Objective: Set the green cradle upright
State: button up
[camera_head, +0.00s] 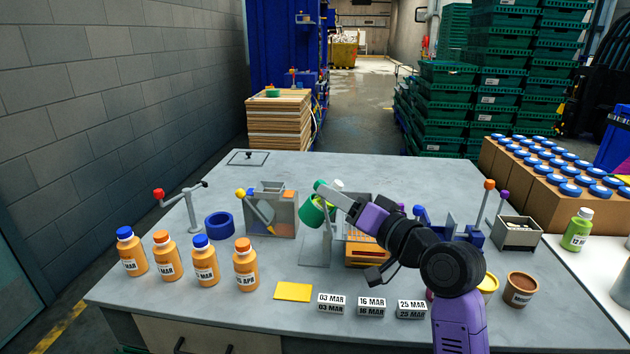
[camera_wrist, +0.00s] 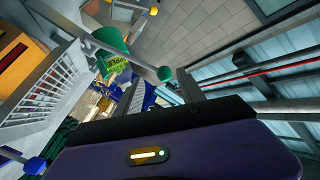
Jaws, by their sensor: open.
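The green cradle (camera_head: 312,211) is a green cup on a grey stand in the middle of the table, and it is tilted. In the wrist view the cup (camera_wrist: 108,38) shows at upper left, with a bright green printed label at its mouth. A grey bar runs from beside the cup to a round green knob (camera_wrist: 165,73). My gripper (camera_head: 324,190) is at the cradle's upper right in the head view. In the wrist view my gripper (camera_wrist: 162,88) is open, with the green knob between or just beyond its fingertips. Whether they touch it, I cannot tell.
A grey box with a yellow-knobbed lever (camera_head: 268,212) stands left of the cradle. An orange-fronted unit (camera_head: 366,254) is under my arm. Several orange bottles (camera_head: 205,262) and a blue ring (camera_head: 219,225) stand at left. Date blocks (camera_head: 371,307) lie at the front.

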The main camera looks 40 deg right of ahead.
jog(key=w+d+r+p, duration=0.1)
jog(key=w, duration=0.6)
jog(key=shift+w+d, duration=0.2)
jog(key=shift+w, duration=0.2)
jog(key=c, duration=1)
jog(key=shift+f, duration=0.1)
grip_shut()
